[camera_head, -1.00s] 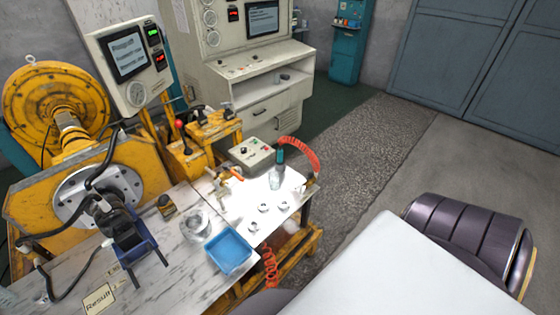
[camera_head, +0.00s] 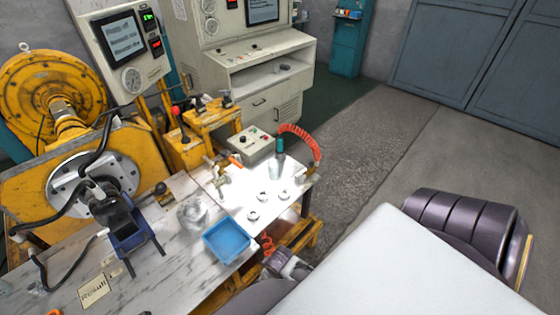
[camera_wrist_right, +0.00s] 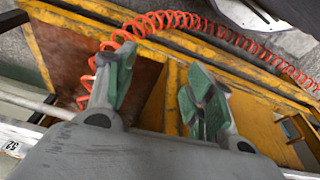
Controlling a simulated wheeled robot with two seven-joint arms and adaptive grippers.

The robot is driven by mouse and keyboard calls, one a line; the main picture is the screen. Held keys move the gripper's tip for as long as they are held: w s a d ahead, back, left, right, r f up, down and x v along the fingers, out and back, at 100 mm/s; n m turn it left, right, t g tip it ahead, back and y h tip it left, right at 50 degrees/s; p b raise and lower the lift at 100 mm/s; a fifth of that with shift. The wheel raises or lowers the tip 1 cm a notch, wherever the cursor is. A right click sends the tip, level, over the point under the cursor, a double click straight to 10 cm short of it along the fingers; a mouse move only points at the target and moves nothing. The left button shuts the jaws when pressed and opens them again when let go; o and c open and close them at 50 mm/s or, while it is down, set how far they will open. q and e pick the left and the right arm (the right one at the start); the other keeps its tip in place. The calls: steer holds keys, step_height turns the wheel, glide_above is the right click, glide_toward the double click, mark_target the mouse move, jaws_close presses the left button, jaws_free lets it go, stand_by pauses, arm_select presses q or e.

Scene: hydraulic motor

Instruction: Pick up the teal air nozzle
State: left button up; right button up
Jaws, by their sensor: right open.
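The teal air nozzle (camera_head: 280,146) stands upright on the far right part of the bright workbench in the head view, with a red coiled hose (camera_head: 309,137) beside it. My right gripper (camera_wrist_right: 160,78) is open and empty, with green finger pads. In the head view its grey body (camera_head: 288,264) shows low beside the bench's front edge, apart from and nearer than the nozzle. The wrist view shows a red coiled hose (camera_wrist_right: 180,18) beyond the fingers; the nozzle itself is not seen there. My left gripper is not in view.
A blue tray (camera_head: 227,242), small metal rings (camera_head: 263,196) and a clear container (camera_head: 193,213) lie on the bench. A control box (camera_head: 250,143) stands behind. A yellow frame (camera_wrist_right: 170,100) is close to the right gripper. Open floor lies right of the bench.

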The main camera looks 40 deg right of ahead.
steer(key=shift+r+t+b, duration=0.5)
steer(key=shift+r+b, duration=1.2)
steer(key=shift+r, duration=8.15)
steer(key=w+d+f+t, duration=0.1)
steer(key=w+d+t, duration=0.3)
steer(key=w, duration=0.5)
steer(key=w+d+f+m+t, duration=0.1)
steer(key=w+d, duration=0.4)
steer(key=w, duration=0.3)
steer(key=w+d+f+t, duration=0.25)
steer(key=w+d, duration=0.25)
steer(key=w, duration=0.4)
steer(key=w+d+m+t+h, duration=0.1)
steer(key=w+d+m+h, duration=0.1)
steer(key=d, duration=0.4)
steer(key=w+d+m+t+h, duration=0.1)
steer(key=w+d+m+h, duration=0.2)
steer(key=d+m+h, duration=0.1)
steer(key=w+d+r+m+t+h, duration=0.1)
steer(key=w+d+m+h, duration=0.1)
steer(key=d+h, duration=0.3)
steer(key=shift+w+d+m+h, duration=0.2)
steer(key=shift+d+m+h, duration=0.15)
steer(key=shift+d, duration=1.6)
steer(key=shift+w+r, duration=0.1)
steer(key=shift+r, duration=0.05)
